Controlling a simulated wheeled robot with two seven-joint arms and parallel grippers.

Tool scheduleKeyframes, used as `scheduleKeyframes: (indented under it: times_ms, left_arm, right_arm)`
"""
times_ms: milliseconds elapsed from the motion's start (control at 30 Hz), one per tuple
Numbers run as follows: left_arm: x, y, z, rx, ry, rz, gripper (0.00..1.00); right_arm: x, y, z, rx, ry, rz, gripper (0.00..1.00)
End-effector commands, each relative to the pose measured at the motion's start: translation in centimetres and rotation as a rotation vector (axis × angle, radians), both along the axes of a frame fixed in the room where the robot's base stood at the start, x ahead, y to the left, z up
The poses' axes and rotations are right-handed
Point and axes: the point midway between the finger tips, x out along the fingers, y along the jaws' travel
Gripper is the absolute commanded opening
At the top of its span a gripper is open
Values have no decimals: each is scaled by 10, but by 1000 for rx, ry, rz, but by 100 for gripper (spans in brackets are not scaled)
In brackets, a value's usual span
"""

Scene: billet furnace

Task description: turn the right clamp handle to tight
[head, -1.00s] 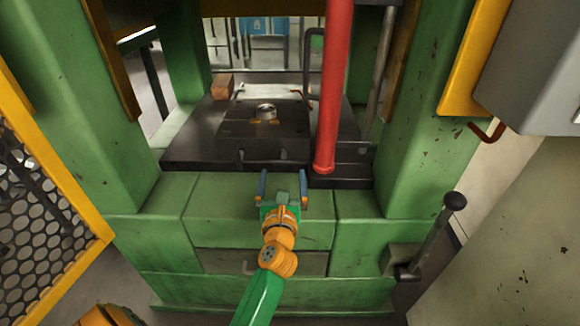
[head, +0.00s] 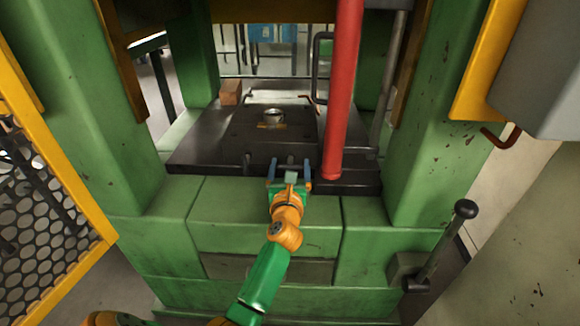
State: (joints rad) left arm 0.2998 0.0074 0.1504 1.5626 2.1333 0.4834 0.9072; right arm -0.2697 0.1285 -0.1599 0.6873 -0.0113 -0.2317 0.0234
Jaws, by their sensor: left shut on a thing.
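The right clamp handle (head: 291,160) is a small dark upright peg at the front edge of the dark press bed. A similar dark peg, the left clamp handle (head: 247,160), stands to its left. My left gripper (head: 290,170) is at the right handle, with one blue finger on each side, and is shut on it. The fingers and palm partly cover the handle's lower part, so its exact turn angle cannot be told. My right gripper is not in view.
A red cylinder (head: 343,90) stands close to the right of my gripper. A metal ring (head: 273,116) sits on the die plate behind it, and a brown block (head: 231,92) lies at back left. A black-knobbed lever (head: 440,245) is at lower right.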

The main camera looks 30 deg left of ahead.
Motion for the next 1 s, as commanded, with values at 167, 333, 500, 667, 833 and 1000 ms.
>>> scheduleKeyframes:
  times_ms: [167, 333, 500, 667, 833, 1000]
  left_arm:
    - [0, 0, 1, 39, 26, -1, 34]
    - [0, 0, 2, 127, 83, -1, 34]
    - [0, 0, 3, 255, 161, -2, 34]
    - [0, 0, 2, 386, 241, -2, 34]
    - [0, 0, 2, 525, 327, -2, 34]
    - [0, 0, 2, 662, 409, -2, 34]
  right_arm:
    - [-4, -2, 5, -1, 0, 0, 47]
    - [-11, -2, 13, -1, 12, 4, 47]
    - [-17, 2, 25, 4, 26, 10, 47]
    - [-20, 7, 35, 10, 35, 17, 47]
    - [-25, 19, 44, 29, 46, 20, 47]
    - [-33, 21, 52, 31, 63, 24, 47]
